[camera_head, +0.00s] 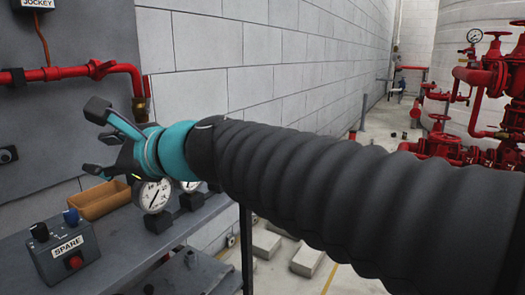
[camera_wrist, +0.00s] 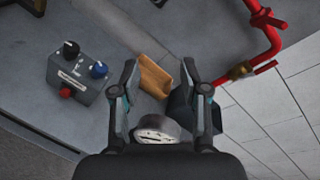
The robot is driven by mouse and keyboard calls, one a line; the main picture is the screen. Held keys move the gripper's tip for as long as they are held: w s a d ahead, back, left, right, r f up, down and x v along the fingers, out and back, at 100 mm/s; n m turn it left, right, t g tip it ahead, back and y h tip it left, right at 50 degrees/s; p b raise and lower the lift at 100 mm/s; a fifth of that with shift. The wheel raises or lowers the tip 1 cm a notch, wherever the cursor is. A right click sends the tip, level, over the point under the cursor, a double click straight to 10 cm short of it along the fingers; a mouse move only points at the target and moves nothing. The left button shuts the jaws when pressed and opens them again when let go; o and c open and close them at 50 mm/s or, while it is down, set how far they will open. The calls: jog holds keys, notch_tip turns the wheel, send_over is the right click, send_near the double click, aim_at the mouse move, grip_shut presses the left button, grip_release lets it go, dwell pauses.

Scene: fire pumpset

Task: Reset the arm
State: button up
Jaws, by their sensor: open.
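My arm reaches from the right edge of the head view to the left, in a dark ribbed sleeve with a teal wrist. My gripper (camera_head: 90,138) is at its end, above the grey bench (camera_head: 105,255). In the wrist view my gripper (camera_wrist: 160,78) has its two fingers apart, with nothing held between them. An orange-brown tray (camera_wrist: 154,76) lies on the bench beyond the fingers; it also shows in the head view (camera_head: 100,203). A round pressure gauge (camera_head: 152,196) stands below the wrist; in the wrist view it is partly hidden by my gripper.
A grey SPARE box (camera_head: 64,255) with knobs and a red button sits at the bench's left. A red pipe (camera_head: 75,72) runs along the panel behind. Red pumps and valves (camera_head: 490,90) stand far right. Grey blocks (camera_head: 308,258) lie on the floor beyond the bench.

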jog(key=s+d+f+n+g+h, duration=0.1)
jog(key=s+d+f+n+h, duration=0.25)
jog(key=d+f+n, duration=0.5)
jog(key=s+d+f+n+g+h, duration=0.15)
jog(key=d+f+n+h, duration=0.4)
jog(key=d+f, duration=0.55)
jog(key=s+d+f+h, duration=0.1)
jog(key=d+f+h, duration=0.1)
jog(key=d, duration=0.5)
jog(key=s+d+f+t+h, duration=0.1)
jog(key=s+d+f+h, duration=0.1)
jog(key=d, duration=0.5)
jog(key=s+d+f+t+h, duration=0.1)
jog(key=s+d+f, duration=0.1)
jog(key=d+f, duration=0.2)
jog(key=d, duration=0.3)
jog(key=shift+s+d+h, duration=0.15)
jog(key=shift+s+h, duration=0.1)
jog(key=shift+h, duration=0.15)
